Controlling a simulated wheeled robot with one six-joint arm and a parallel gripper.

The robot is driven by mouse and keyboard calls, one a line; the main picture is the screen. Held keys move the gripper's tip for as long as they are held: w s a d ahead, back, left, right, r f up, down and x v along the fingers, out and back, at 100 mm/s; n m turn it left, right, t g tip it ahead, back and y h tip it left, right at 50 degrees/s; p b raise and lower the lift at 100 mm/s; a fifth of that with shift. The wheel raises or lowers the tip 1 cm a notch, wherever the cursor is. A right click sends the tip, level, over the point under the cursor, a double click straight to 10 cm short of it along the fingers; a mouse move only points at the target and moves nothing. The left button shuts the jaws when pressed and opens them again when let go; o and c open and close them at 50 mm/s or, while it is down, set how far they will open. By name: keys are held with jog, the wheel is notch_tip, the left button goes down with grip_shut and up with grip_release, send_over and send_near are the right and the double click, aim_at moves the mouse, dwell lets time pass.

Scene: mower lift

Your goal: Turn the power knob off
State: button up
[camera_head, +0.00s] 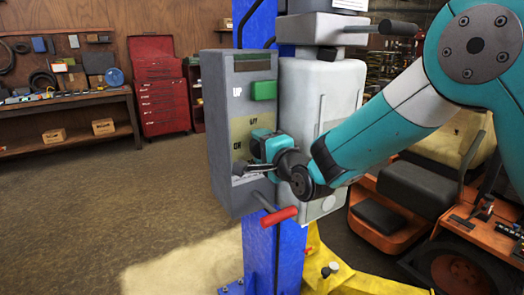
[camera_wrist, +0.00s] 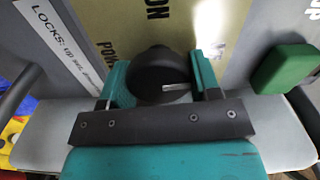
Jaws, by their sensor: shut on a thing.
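The power knob (camera_wrist: 158,68) is black and round, with a white pointer line that points right in the wrist view. It sits on a yellow panel (camera_wrist: 100,25) with the dark words "ON" and "POWER". My gripper (camera_wrist: 162,78) is shut on the knob, one teal finger on each side of it. In the head view my gripper (camera_head: 250,163) is at the front of the grey control box (camera_head: 228,120). The knob cannot be made out there.
A green button (camera_head: 263,90) by the "UP" label sits above my gripper. A red-ended lever (camera_head: 279,215) juts out below. The box is on a blue lift post (camera_head: 262,250). An orange mower (camera_head: 440,220) stands right. Open floor (camera_head: 90,200) lies left.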

jog(key=shift+w+d+m, duration=0.1)
jog(key=shift+m, duration=0.5)
jog(key=o, duration=0.9)
jog(key=shift+s+d+b, duration=0.1)
jog(key=shift+s+b, duration=0.15)
jog(key=shift+b, duration=0.1)
jog(key=shift+b+v, duration=2.9)
jog(key=shift+v, duration=5.6)
